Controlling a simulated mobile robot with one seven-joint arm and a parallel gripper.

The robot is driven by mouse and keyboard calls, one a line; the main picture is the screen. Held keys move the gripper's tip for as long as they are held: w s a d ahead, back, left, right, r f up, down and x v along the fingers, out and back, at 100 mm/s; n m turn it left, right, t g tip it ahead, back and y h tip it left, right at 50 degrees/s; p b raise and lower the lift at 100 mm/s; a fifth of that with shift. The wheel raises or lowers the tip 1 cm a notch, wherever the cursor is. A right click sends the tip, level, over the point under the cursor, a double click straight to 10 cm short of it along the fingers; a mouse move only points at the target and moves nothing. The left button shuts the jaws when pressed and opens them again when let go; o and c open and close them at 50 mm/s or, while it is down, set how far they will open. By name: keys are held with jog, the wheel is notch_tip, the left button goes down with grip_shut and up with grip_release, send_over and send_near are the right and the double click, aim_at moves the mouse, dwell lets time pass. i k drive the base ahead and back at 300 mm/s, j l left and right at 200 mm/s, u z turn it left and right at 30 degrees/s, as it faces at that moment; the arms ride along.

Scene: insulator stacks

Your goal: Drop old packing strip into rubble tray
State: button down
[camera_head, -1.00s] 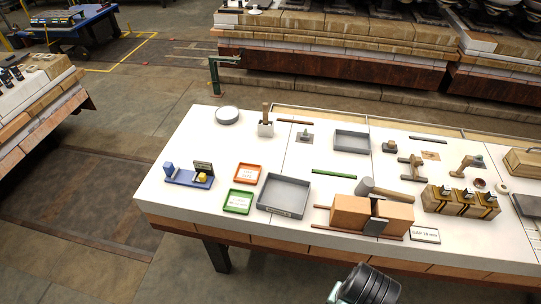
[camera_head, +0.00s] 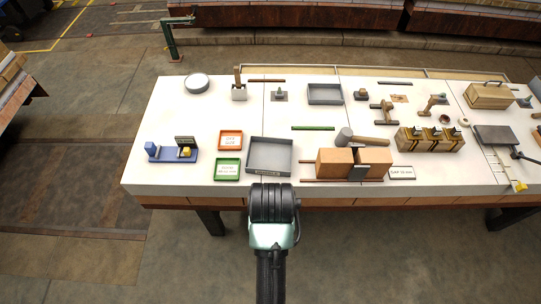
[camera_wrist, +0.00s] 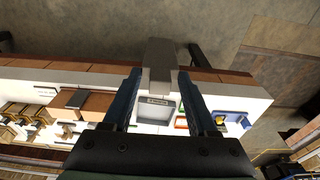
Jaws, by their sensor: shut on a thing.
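My gripper (camera_wrist: 158,78) shows in the wrist view with its two dark blue fingers on either side of a plain grey-brown strip (camera_wrist: 160,57), shut on it. This looks like the old packing strip. In the head view my wrist hides the fingers and strip. A grey open tray with a label on its front wall (camera_head: 270,173) stands near the table's front edge, just beyond my wrist; its label is too small to read. It looks empty. In the wrist view this tray (camera_wrist: 157,113) lies behind the strip, between the fingers. A second grey tray (camera_head: 325,102) stands farther back.
Orange (camera_head: 230,149) and green (camera_head: 227,179) labelled trays stand left of the front grey tray. Brown blocks (camera_head: 335,163) with a mallet (camera_head: 366,140) behind stand to its right. A green strip (camera_head: 313,128) lies behind.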

aim_at(275, 158)
jog(key=i+l+u, duration=0.3)
jog(key=i+l, duration=0.15)
jog(key=i, duration=0.2)
jog(key=i+l+u, duration=0.3)
jog(key=i+l, duration=0.35)
